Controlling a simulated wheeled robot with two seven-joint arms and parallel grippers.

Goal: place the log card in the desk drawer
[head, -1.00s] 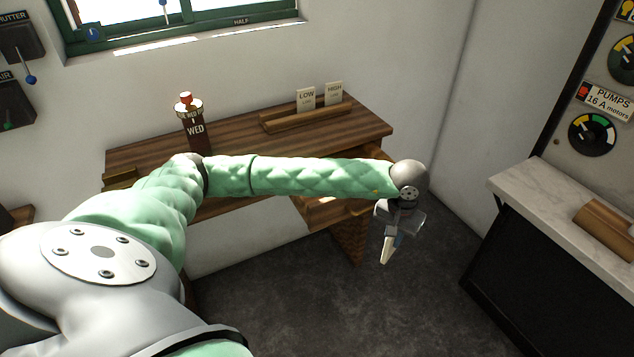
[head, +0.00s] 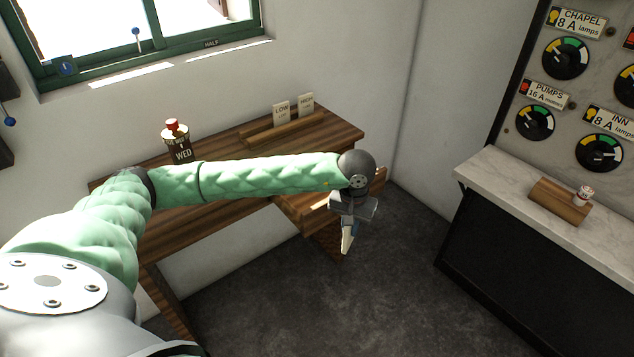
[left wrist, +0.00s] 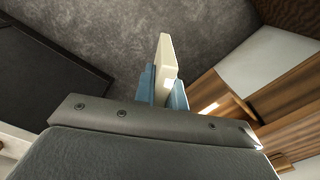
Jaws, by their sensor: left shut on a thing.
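My left gripper (head: 347,228) is shut on a thin cream card (head: 346,241), which I take to be the log card. The card points downward from the fingers, clear of the floor. In the left wrist view the card (left wrist: 166,62) stands out between the blue fingertips (left wrist: 163,88). Any writing on it cannot be read. The desk drawer (head: 298,208) appears pulled out under the desk's right end, just left of the gripper; my forearm partly hides it, and its inside is hardly visible. My right gripper is not in view.
A marble-topped counter (head: 490,172) with a wooden block (head: 558,202) stands at the right. The floor between is clear.

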